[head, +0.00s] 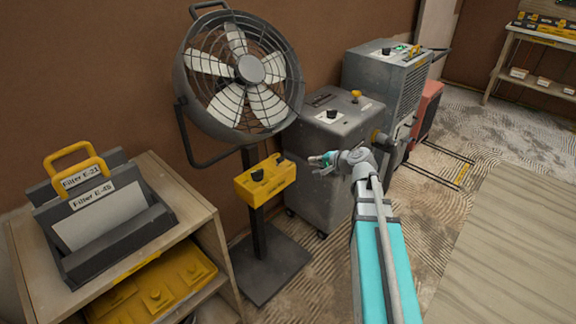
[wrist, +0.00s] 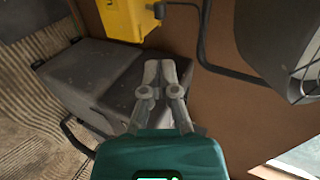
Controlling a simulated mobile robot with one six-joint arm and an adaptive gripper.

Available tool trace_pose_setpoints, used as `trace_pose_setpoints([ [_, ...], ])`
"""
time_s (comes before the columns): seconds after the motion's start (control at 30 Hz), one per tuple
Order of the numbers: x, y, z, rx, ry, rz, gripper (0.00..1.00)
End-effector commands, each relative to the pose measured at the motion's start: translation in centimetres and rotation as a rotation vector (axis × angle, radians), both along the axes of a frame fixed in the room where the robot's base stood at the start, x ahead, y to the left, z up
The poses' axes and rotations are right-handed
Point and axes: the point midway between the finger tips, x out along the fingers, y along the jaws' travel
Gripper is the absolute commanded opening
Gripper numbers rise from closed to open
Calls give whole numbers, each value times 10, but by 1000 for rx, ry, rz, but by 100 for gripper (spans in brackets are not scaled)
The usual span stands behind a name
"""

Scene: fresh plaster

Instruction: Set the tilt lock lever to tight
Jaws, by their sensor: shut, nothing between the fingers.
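The black-and-grey fan (head: 240,75) stands on a post, held in a dark U-shaped bracket (head: 183,135). A yellow control box (head: 265,182) is fixed to the post below the fan head, with a black knob (head: 257,174) on top and a small dark part at its right end. I cannot tell for sure which part is the tilt lock lever. My gripper (head: 316,162) is shut and empty, to the right of the yellow box and apart from it. In the wrist view my gripper (wrist: 160,68) points toward the yellow box (wrist: 128,18), with a dark part (wrist: 159,10) at its edge.
A grey wheeled unit (head: 325,120) stands right of the fan, close to my gripper; a larger grey machine (head: 385,80) is behind it. A wooden shelf (head: 185,195) with filters (head: 95,215) stands at left. A wooden surface (head: 510,235) lies at right.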

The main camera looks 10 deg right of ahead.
Motion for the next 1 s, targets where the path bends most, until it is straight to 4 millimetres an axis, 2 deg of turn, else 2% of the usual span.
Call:
trace_pose_setpoints([
  [0.57,7,4,-5,-1,0,0,0],
  [0.77,22,14,-15,0,1,1,0],
  [1.0,48,32,-32,0,0,1,0],
])
